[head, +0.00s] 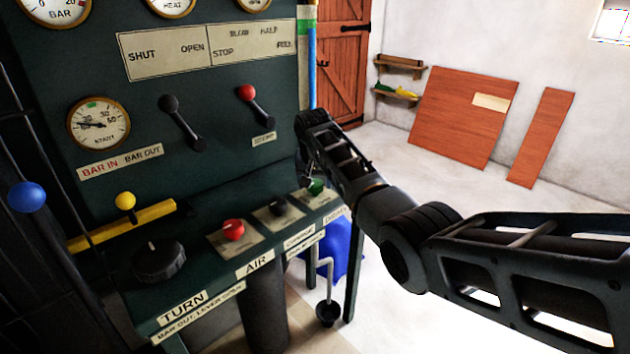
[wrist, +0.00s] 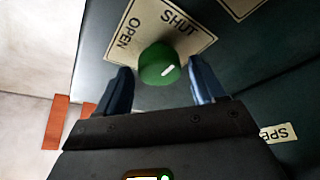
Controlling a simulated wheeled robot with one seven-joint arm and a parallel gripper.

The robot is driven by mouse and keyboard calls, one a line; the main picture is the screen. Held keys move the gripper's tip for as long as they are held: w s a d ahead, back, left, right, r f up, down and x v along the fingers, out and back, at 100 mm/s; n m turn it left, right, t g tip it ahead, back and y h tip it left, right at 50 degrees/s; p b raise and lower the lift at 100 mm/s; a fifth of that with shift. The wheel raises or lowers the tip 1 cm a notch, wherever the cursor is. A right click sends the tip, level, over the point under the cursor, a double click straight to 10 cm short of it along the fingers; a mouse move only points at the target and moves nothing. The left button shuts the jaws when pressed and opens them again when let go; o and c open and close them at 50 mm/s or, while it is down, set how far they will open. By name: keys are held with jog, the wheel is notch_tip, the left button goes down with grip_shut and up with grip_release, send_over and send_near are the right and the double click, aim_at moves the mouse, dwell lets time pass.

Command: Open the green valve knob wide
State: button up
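The green valve knob (wrist: 158,65) is a round knob on a cream plate (wrist: 150,18) marked SHUT and OPEN in the wrist view. A short white mark shows on its lower right side, away from the lettering. In the head view the knob (head: 316,186) is at the right end of the sloping console, partly behind my arm. My gripper (wrist: 161,68) is open, with one finger to each side of the knob in the wrist view. I see no finger touching it; whether the fingertips reach down around it I cannot tell. My arm hides most of my gripper in the head view.
A black knob (head: 278,207) and a red knob (head: 233,230) sit left of the green one. Two levers, black (head: 183,124) and red-tipped (head: 255,105), stand on the upright panel. A yellow bar (head: 122,226) juts out at the left. Open floor lies right of the console.

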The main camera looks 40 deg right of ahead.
jog(key=c, duration=0.9)
